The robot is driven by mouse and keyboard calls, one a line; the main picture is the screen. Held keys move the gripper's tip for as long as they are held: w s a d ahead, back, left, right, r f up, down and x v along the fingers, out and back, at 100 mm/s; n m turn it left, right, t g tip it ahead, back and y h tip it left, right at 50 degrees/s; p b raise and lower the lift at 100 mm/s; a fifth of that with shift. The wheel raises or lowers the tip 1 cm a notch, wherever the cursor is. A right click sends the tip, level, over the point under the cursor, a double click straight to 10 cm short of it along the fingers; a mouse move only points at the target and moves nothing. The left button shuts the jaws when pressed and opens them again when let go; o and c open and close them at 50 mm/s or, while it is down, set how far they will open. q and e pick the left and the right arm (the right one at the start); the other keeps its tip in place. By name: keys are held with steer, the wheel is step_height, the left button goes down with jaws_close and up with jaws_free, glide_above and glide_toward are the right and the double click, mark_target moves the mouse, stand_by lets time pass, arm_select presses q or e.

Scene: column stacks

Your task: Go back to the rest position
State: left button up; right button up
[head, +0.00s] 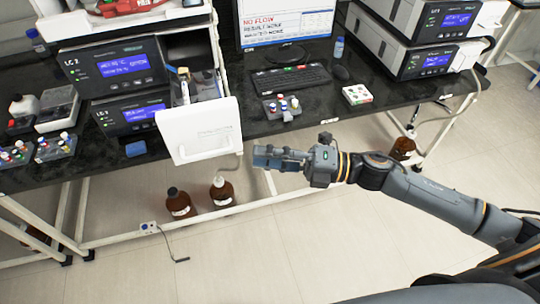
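My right gripper (268,157) is at the end of my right arm, which comes in from the right. It hangs in front of the bench edge, just right of an open white drawer (200,140). Its fingers point left and nothing shows between them, but I cannot tell how far apart they are. My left gripper is not in the head view. The drawer is pulled out from the left instrument stack, with a few small items inside.
The dark bench (300,115) carries instruments, a monitor (285,22), a keyboard (290,78), a vial rack (282,107) and a white box (357,94). Brown bottles (180,203) stand on the floor beneath. The floor in front is mostly clear, with a cable (170,245) lying on it.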

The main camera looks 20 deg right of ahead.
steer(key=shift+s+d, duration=0.15)
steer(key=shift+d, duration=0.15)
steer(key=w+d+f+m+t+h, duration=0.25)
steer(key=d+f+m, duration=0.2)
steer(key=f, duration=0.25)
steer(key=w+d+f+m+t+h, duration=0.2)
steer(key=w+d+f+m+h, duration=0.15)
steer(key=f+m, duration=0.2)
steer(key=w+d+f+m+t+h, duration=0.3)
steer(key=f+m, duration=0.1)
steer(key=f, duration=0.3)
steer(key=s+d+f+m+g+h, duration=0.1)
steer(key=s+d+f+m+h, duration=0.2)
steer(key=f, duration=0.6)
steer(key=s+d+f+m+g+h, duration=0.2)
steer(key=d+f+m, duration=0.15)
steer(key=f, duration=0.45)
steer(key=s+f+m+g+h, duration=0.3)
steer(key=s+f+m+g, duration=0.3)
steer(key=s+f, duration=1.2)
steer(key=s+a+f+m+g, duration=0.2)
steer(key=s+f, duration=0.1)
steer(key=s, duration=0.7)
steer(key=s+a+f+m+g, duration=0.2)
steer(key=s+a+f, duration=0.1)
steer(key=s, duration=0.8)
steer(key=shift+s+a+f, duration=0.15)
steer(key=shift+a+f, duration=0.2)
steer(key=shift+f, duration=0.3)
